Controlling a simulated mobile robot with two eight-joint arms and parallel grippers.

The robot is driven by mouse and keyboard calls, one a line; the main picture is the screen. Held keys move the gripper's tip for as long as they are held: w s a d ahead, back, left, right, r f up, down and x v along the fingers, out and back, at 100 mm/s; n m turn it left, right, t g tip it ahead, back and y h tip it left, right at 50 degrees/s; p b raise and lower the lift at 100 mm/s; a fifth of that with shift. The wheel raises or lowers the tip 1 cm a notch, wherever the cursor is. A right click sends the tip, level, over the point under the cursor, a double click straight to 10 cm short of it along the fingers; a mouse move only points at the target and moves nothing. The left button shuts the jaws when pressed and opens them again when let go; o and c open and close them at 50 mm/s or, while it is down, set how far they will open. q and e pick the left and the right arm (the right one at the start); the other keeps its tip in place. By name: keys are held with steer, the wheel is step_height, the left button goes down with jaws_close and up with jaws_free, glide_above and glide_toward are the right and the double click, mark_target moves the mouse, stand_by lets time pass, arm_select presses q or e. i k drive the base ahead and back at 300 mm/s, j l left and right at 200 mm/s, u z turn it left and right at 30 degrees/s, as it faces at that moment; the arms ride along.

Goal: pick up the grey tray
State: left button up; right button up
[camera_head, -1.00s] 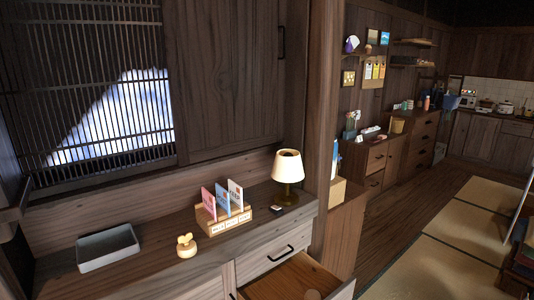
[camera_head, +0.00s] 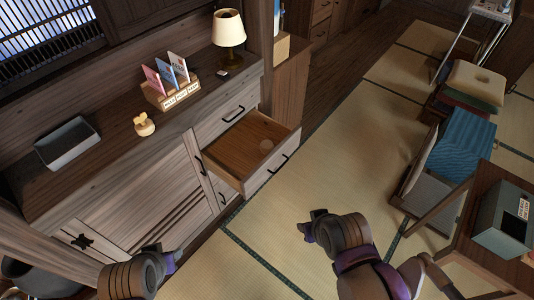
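The grey tray (camera_head: 50,158) is a shallow rectangular tray lying flat at the left end of the wooden cabinet top (camera_head: 108,155). Nothing touches it and it looks empty. My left gripper (camera_head: 176,257) is low in the picture, in front of the cabinet and well below and right of the tray. My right gripper (camera_head: 304,227) is over the tatami, far to the right of the tray. Both are small and dark here, so their finger gaps are unclear. I see nothing held in either.
An open drawer (camera_head: 238,150) juts out from the cabinet. A small wooden ornament (camera_head: 145,128), a card holder (camera_head: 172,98) and a lamp (camera_head: 228,30) stand right of the tray. A chair with a blue cover (camera_head: 458,145) and a grey box (camera_head: 503,225) are at right. Tatami between is clear.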

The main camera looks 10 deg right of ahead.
mark_target(65, 145)
steer(key=u, duration=1.25)
